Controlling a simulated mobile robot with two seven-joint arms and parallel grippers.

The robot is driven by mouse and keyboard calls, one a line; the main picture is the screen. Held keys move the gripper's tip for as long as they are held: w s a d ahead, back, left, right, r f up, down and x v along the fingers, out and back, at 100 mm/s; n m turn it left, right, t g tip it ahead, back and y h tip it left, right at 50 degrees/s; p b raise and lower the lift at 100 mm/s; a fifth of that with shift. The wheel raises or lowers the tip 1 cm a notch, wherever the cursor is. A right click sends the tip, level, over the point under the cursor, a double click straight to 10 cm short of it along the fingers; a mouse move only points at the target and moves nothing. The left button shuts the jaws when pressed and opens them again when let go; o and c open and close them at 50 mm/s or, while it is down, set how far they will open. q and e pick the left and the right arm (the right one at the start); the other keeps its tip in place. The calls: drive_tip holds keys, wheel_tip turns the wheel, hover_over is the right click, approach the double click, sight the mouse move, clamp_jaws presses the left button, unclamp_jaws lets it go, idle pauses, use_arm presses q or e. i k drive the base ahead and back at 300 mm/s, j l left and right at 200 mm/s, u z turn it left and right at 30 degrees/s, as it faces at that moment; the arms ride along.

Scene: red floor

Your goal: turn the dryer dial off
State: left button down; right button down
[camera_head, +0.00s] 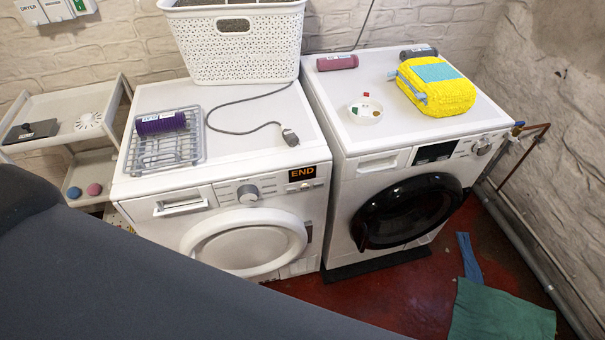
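Two white front-loading machines stand side by side against the brick wall. The left one, which looks like the dryer (150,193), has a white round door, a lit END display (302,173) and a round dial (248,193) in the middle of its front panel. The dial's pointer position is too small to read. The right machine (345,150) has a black round door and a dial of its own (482,147) at the right of its panel. Neither of my grippers is in view, and nothing touches the left machine's dial.
A white basket (240,55), a wire rack (150,155) and a cable with a plug (289,136) lie on the left machine. A yellow pack (445,95) is on the right one. A shelf cart (75,105) stands left. Green cloth (500,315) lies on the red floor.

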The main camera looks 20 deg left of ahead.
sight(247, 194)
drive_tip(key=u, duration=1.25)
drive_tip(key=l+u, duration=0.4)
drive_tip(key=i+l+u, duration=0.1)
drive_tip(key=u, duration=0.3)
drive_tip(key=k+l+u, duration=0.1)
drive_tip(key=l+u, duration=0.2)
drive_tip(key=l, duration=1.15)
drive_tip(key=k+l, duration=0.1)
drive_tip(key=l, duration=0.35)
